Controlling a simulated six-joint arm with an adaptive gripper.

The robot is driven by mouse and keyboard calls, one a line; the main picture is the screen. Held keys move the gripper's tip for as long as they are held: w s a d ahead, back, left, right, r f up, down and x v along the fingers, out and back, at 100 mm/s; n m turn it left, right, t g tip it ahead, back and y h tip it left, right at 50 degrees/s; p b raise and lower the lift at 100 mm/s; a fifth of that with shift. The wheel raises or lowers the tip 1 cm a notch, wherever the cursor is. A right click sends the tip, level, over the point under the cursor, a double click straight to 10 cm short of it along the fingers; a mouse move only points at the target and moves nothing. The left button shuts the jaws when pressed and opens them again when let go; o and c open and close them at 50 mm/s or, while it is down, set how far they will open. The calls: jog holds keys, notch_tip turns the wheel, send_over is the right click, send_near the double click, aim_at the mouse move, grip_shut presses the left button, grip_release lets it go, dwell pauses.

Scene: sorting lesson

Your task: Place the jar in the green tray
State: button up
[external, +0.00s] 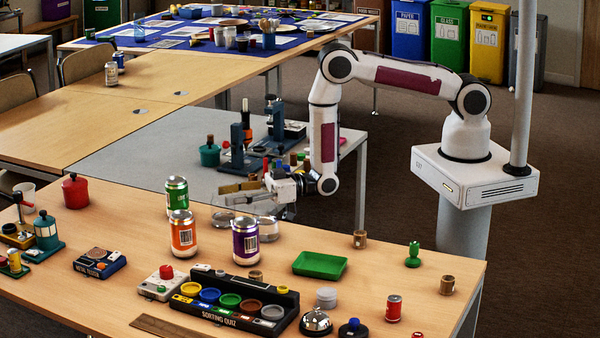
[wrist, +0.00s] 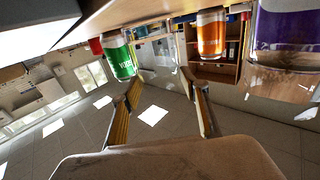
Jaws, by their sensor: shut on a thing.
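The jar looks to be a clear glass one (wrist: 157,52) in the wrist view, between and just past my fingertips. In the external view a clear glass shape (external: 222,219) shows low under the fingers, its outline faint. My gripper (external: 238,189) reaches left over the table's far edge, its fingers spread about a jar's width; it also shows in the wrist view (wrist: 160,88). It is shut on the jar, though the contact is hard to see. The green tray (external: 319,265) lies empty on the front table, to the right of my gripper.
Green (external: 176,192), orange (external: 183,234) and purple (external: 245,242) cans stand close to my gripper. Another clear glass thing (external: 268,230) stands beside the purple can. The sorting quiz box (external: 235,303) lies in front. A small wooden-coloured piece (external: 360,239) stands right of the tray.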

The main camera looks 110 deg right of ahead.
jog(key=shift+r, duration=4.85)
grip_shut()
jog(key=s+a+r, duration=0.8)
jog(key=a+r, duration=0.1)
jog(key=r, duration=0.3)
jog(key=shift+h, duration=0.3)
jog(key=shift+d+r, duration=0.1)
